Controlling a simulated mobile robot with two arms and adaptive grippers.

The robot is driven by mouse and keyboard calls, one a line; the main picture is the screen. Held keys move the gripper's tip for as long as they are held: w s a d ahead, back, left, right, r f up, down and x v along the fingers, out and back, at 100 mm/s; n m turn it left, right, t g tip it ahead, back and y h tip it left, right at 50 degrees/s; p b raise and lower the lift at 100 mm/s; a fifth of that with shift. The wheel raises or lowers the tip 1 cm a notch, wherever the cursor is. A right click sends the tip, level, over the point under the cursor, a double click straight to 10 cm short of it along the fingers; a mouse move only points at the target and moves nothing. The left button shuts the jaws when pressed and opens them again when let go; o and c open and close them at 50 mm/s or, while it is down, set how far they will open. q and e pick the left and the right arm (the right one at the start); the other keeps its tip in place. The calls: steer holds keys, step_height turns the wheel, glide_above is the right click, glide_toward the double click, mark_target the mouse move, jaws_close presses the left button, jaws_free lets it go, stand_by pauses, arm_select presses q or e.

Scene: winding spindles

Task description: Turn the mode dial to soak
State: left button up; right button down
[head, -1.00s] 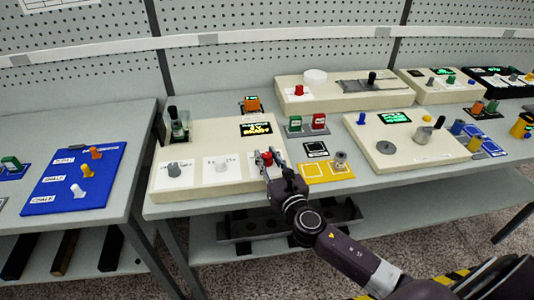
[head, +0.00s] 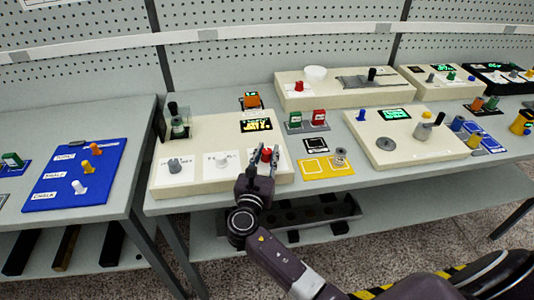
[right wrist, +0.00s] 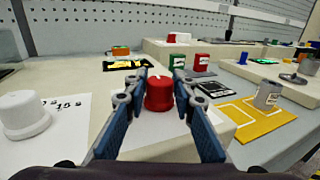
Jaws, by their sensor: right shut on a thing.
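A cream panel (head: 200,131) on the bench carries a grey knob (head: 174,165), a white knob (head: 222,160) and a red knob (head: 267,155) in a row along its front. Their printed labels are too small to read in the head view, so I cannot tell which is the mode dial. My right gripper (head: 263,161) is shut on the red knob, its fingers on either side. The right wrist view shows the red knob (right wrist: 159,92) upright between the two blue fingers; its label is hidden. The white knob (right wrist: 23,115) stands to the left. My left gripper is out of view.
A lit display (head: 256,125) and a dark upright lever (head: 173,107) are at the panel's back. Green and red blocks (head: 319,117) and a yellow tray (head: 309,172) are close on the right. Another cream panel (head: 420,148) stands further right.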

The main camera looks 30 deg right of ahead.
stand_by(0.4)
steer(key=c, duration=1.6)
jaws_free()
steer(key=shift+s+a, duration=0.1)
steer(key=v, duration=1.1)
steer(key=shift+s+a, duration=0.25)
steer(key=shift+a, duration=0.05)
